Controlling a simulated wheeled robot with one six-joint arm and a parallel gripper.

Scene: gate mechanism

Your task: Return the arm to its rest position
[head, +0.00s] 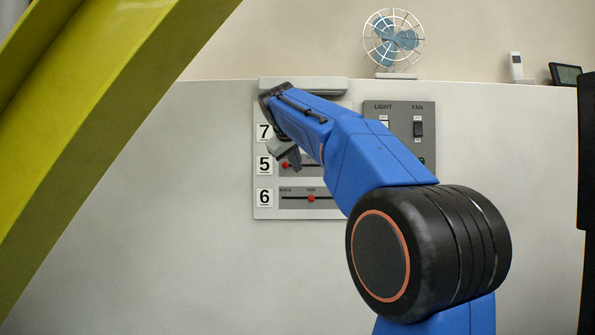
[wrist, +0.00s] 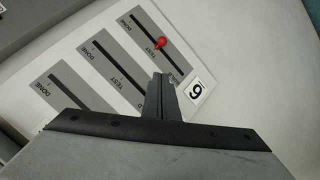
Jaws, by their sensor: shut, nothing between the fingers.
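My arm reaches up and away toward the wall panel in the head view. My gripper (head: 291,159) is in front of the white slider panel (head: 262,212), and I cannot tell from this view how far off it stands. In the wrist view my gripper (wrist: 168,80) is shut and empty, with its tips beside the slider row labelled 6. A red knob (wrist: 160,42) sits near the TEST mark of that row, apart from the fingers. Another red knob (head: 285,166) shows on row 5. The row 7 slider is mostly hidden behind my arm.
A grey switch panel (head: 428,112) marked LIGHT and FAN is right of the sliders, partly behind my arm. A thick yellow beam (head: 75,110) crosses the left foreground. A fan (head: 393,40) stands on the ledge above. The wall left of the panel is bare.

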